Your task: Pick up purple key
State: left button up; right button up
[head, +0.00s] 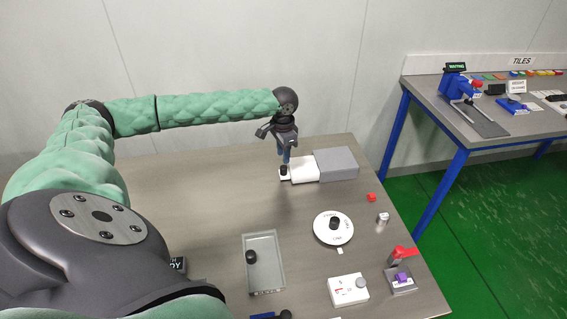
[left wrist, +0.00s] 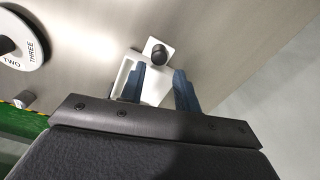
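A purple piece (head: 402,278), which looks like the purple key, sits on a small grey block (head: 401,289) at the table's front right, beside a red lever (head: 403,253). My left gripper (head: 286,158) is far from it, at the back of the table, pointing down above a black knob (head: 284,171) on a small white plate. In the left wrist view the left gripper (left wrist: 159,70) has its blue fingers apart with nothing held; the black knob (left wrist: 157,52) shows just beyond the fingertips. I cannot see my right gripper.
A white tray (head: 304,168) and a grey box (head: 336,164) stand beside the left gripper. The left part of the table is mostly clear.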

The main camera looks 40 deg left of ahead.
aim_at(402, 278)
jog(key=k+l, duration=1.6)
jog(key=l, duration=0.2)
